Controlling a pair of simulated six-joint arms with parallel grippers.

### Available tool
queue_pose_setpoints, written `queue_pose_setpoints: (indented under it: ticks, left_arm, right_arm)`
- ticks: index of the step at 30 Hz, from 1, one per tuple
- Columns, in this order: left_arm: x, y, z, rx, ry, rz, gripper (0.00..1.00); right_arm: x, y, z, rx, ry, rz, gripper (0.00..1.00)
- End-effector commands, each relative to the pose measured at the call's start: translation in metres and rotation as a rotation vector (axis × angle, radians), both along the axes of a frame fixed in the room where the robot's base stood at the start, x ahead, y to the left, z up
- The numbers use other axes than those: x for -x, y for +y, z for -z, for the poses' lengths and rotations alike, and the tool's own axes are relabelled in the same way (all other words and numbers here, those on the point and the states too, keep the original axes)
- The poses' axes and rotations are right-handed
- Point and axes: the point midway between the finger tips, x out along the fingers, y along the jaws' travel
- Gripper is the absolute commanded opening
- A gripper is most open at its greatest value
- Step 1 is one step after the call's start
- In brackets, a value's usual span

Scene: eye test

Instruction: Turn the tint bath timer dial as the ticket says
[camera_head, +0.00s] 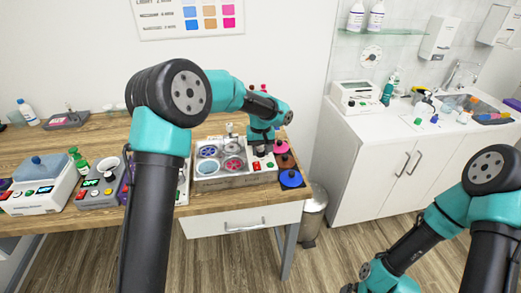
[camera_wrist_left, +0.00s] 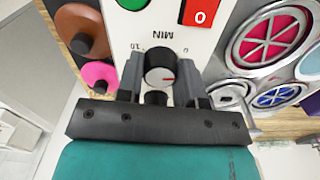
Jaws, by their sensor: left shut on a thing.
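The tint bath (camera_head: 222,184) is a pale unit on the wooden bench with several round wells. In the head view the gripper hides the dial. I cannot make out a ticket.
A green button (camera_wrist_left: 133,3) and a red switch (camera_wrist_left: 202,12) sit close to the dial. Blue, pink and brown round lids (camera_head: 291,179) line the bench's right end. Other devices (camera_head: 38,186) stand left. A chart (camera_head: 190,18) hangs on the wall; its text is too small.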

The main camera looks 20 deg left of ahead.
Motion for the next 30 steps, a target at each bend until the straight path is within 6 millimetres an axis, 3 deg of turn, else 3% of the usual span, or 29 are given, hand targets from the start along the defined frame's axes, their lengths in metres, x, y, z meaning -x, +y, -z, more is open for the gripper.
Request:
queue_pose_setpoints:
  ticks: [13, 30]
  left_arm:
    - [-0.0002, 0.0001, -0.0005, 0.000, -0.001, 0.316, 0.10]
    - [-0.0002, 0.0001, -0.0007, 0.000, -0.001, 0.382, 0.10]
  right_arm:
    - [0.0000, 0.0000, 0.0000, 0.000, 0.000, 0.000, 1.00]
    - [0.0000, 0.0000, 0.0000, 0.000, 0.000, 0.000, 1.00]
